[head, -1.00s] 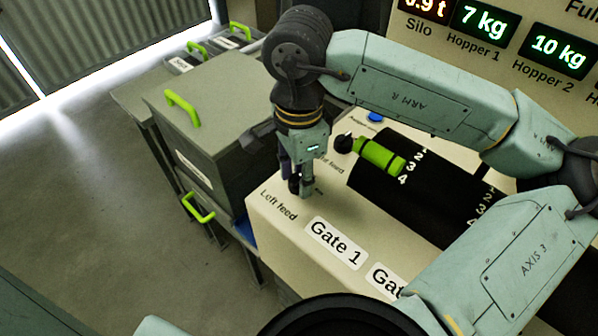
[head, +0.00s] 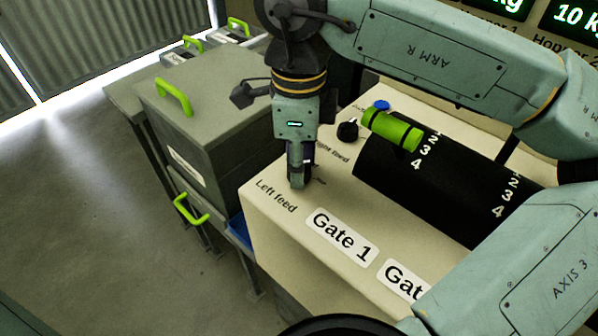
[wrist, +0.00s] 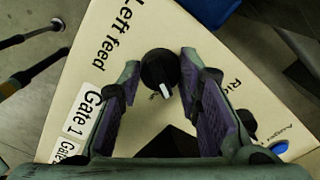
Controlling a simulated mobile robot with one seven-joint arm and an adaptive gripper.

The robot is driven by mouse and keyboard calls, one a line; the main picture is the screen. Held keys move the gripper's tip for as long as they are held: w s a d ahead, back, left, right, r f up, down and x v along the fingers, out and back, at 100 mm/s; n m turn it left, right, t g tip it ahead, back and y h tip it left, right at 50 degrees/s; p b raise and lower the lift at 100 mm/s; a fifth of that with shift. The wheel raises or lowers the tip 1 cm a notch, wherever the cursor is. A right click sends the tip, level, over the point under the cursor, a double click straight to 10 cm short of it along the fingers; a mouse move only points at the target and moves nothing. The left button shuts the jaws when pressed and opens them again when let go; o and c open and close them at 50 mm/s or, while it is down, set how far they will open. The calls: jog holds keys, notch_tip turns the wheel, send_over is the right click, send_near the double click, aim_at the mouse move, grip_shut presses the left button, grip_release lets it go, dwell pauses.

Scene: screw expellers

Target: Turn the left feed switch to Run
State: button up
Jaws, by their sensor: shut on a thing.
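The left feed switch (wrist: 158,68) is a round black knob with a white pointer mark, on the cream panel (wrist: 105,65) beside the "Left feed" label (head: 277,195). In the wrist view it sits between the two fingertips of my gripper (wrist: 160,67), and the mark points down and slightly right. My gripper (head: 299,182) reaches down onto the panel in the head view, shut on the switch, and hides most of it there. The position lettering around the switch is mostly covered or too small to read.
The right feed knob (head: 348,130) and a blue button (head: 381,106) are farther back on the panel. Grey bins with a green handle (head: 174,97) stand left. Gate 1 label (head: 341,237) is in front.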

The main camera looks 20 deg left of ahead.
jog(key=m+b, duration=0.3)
jog(key=m, duration=0.2)
jog(key=shift+m, duration=0.3)
dwell(0.4)
jog(key=o, duration=1.2)
notch_tip(320, 180, up, 12)
jog(key=shift+s, duration=0.1)
dwell(0.3)
